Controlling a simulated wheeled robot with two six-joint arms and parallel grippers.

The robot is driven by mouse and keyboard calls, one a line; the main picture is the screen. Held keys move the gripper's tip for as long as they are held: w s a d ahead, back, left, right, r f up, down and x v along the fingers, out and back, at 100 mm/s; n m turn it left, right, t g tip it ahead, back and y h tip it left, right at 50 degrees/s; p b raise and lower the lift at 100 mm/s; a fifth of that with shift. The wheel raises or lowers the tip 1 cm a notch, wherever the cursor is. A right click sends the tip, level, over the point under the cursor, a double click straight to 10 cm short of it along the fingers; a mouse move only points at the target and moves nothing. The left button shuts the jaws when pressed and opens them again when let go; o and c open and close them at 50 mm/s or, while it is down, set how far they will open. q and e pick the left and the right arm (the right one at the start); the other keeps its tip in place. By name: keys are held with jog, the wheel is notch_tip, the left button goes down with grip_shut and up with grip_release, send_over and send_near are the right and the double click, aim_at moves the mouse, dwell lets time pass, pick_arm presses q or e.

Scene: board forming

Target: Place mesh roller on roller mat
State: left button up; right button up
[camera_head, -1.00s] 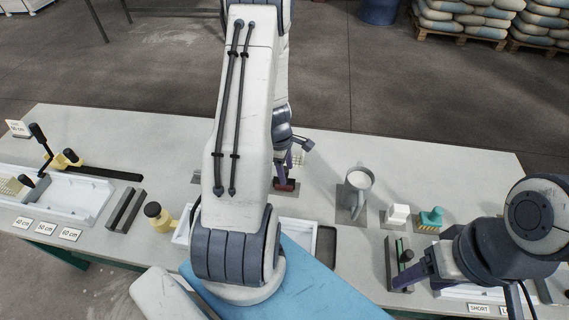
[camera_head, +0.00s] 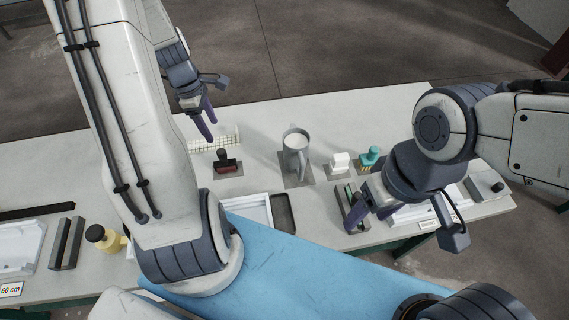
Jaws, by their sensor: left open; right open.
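A pale, perforated long piece that looks like the mesh roller (camera_head: 222,140) lies near the back of the table, behind a dark red block with a black handle. Whether a mat lies under it I cannot tell. My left gripper (camera_head: 211,130) is open, its purple fingers pointing down just above or at the left part of this piece; I see nothing held. My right gripper (camera_head: 367,218) is open at the front right, beside a dark tray with a green-edged item (camera_head: 350,194). I cannot make out which grey pad is the roller mat.
The red block (camera_head: 226,163) sits on a grey pad. A grey mug (camera_head: 296,152), a white block (camera_head: 340,162) and a teal-handled brush (camera_head: 369,157) stand to its right.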

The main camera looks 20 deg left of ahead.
pick_arm(q)
jog(key=s+d+r+m, duration=0.1)
jog(key=d+r+m, duration=0.3)
jog(key=d+m, duration=0.55)
jog(key=s+d+r+m, duration=0.1)
jog(key=d+r+m, duration=0.4)
jog(key=d, duration=0.8)
jog(key=s+d+r+m, duration=0.2)
jog(key=s+d+m, duration=0.7)
jog(key=s+m, duration=0.55)
jog(key=shift+g, duration=0.3)
jog(key=f+b, duration=0.1)
jog(key=b, duration=0.1)
jog(key=f+b, duration=0.1)
jog(key=f, duration=0.1)
jog(key=f+b, duration=0.2)
jog(key=shift+w+f+b, duration=0.15)
jog(key=shift+w+b, duration=0.15)
jog(key=shift+w, duration=0.05)
pick_arm(e)
notch_tip(320, 180, down, 6)
jog(key=shift+r, duration=0.25)
pick_arm(q)
jog(key=shift+c, duration=0.3)
pick_arm(e)
jog(key=shift+c, duration=0.3)
